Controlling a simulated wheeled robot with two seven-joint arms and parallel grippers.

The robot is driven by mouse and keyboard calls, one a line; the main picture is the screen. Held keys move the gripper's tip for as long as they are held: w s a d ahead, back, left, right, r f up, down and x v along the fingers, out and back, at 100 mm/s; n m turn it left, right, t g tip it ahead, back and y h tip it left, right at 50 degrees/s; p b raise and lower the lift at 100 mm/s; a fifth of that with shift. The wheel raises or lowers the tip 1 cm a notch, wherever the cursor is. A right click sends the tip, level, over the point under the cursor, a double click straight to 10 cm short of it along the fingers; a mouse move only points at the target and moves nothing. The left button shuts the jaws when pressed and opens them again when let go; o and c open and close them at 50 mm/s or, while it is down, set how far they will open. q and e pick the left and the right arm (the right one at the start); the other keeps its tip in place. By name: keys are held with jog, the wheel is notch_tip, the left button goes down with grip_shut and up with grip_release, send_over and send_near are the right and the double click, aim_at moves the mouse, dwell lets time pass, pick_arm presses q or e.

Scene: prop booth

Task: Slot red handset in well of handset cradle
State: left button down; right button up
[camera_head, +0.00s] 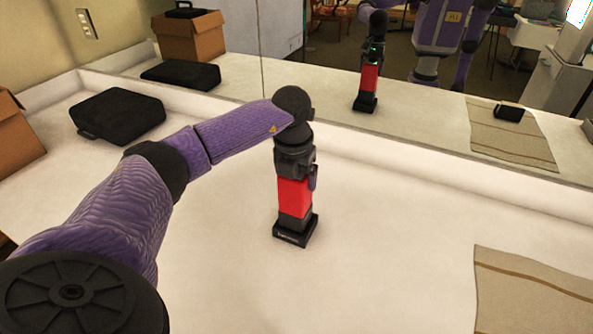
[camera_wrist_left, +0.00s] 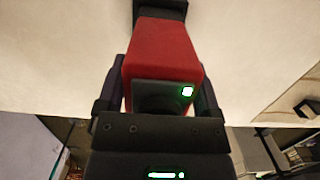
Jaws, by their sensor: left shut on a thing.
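The red handset (camera_head: 294,196) stands upright in the head view, with a dark lower end. My left gripper (camera_head: 297,175) is shut on its upper part from above. The black handset cradle (camera_head: 292,239) sits on the white counter directly under the handset. The handset's lower end meets the cradle; I cannot tell how deep it sits in the well, which is hidden. In the left wrist view the red handset (camera_wrist_left: 165,50) lies between the fingers of my left gripper (camera_wrist_left: 162,78), and the dark cradle (camera_wrist_left: 172,8) shows beyond it. My right gripper is not in view.
A black case (camera_head: 118,113) lies on the counter at left, near a cardboard box (camera_head: 14,140). A tan striped mat (camera_head: 530,300) lies at front right. A mirror (camera_head: 425,110) behind the counter's back ledge reflects the scene. The counter around the cradle is clear.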

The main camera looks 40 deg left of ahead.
pick_arm(q)
jog(key=shift+f, duration=0.65)
jog(key=shift+f+b, duration=0.45)
dwell(0.3)
grip_release()
